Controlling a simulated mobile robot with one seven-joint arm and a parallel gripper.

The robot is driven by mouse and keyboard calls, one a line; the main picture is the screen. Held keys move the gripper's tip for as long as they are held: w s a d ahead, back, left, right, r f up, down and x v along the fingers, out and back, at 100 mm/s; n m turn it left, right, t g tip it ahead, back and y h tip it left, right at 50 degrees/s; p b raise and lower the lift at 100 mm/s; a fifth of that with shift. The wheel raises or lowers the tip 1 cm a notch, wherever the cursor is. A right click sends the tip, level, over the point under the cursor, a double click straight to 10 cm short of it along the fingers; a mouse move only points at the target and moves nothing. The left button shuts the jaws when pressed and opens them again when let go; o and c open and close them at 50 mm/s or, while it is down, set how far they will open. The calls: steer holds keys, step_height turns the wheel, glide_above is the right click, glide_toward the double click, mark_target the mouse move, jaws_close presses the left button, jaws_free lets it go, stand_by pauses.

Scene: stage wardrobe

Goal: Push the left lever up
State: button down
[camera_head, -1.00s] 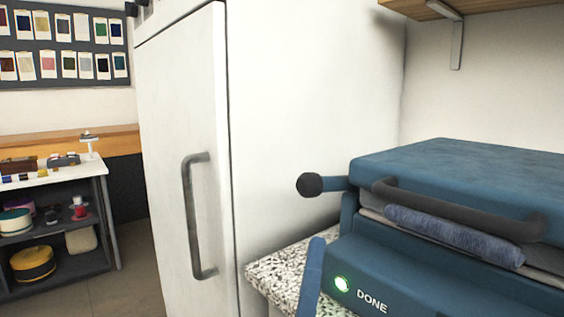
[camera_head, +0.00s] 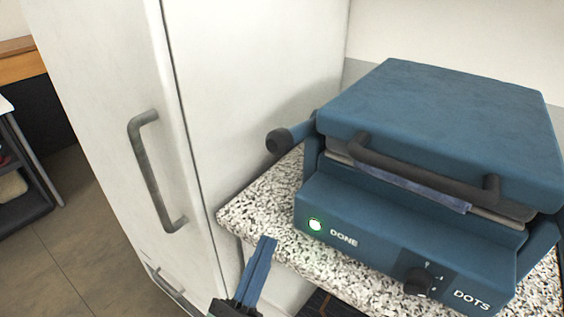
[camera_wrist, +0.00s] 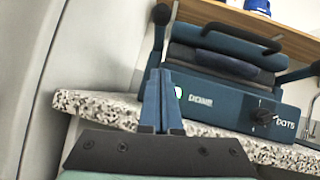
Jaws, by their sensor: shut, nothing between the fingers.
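The left lever (camera_head: 293,134) is a blue arm ending in a black knob (camera_head: 277,142), on the left side of a blue press. In the wrist view its knob (camera_wrist: 160,14) stands above and beyond my fingertips. My gripper (camera_head: 268,241) has blue fingers closed together with nothing between them. It is in front of the counter's edge, lower than the left lever and apart from it. In the wrist view my gripper (camera_wrist: 160,72) points toward the press's left front corner and hides part of it.
The blue press (camera_head: 440,110) has a dark front handle (camera_head: 420,178), folded cloth under its lid, a green light (camera_head: 315,224) beside "DONE" and a dial (camera_head: 418,281). It stands on a speckled counter (camera_head: 255,213). A white cabinet (camera_head: 110,110) with a grey handle stands close on the left.

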steer(key=shift+r, duration=0.1)
steer(key=p, duration=0.2)
glide_toward(301, 132)
steer(key=w+d+f, duration=0.2)
steer(key=w, duration=0.2)
steer(key=shift+w+a+r+p, duration=0.1)
steer(key=shift+a+r+p, duration=0.2)
steer(key=shift+r, duration=0.5)
steer(key=shift+w+a+r+p, duration=0.1)
steer(key=shift+r+p, duration=0.25)
steer(key=shift+r, duration=0.45)
steer(key=shift+r, duration=0.1)
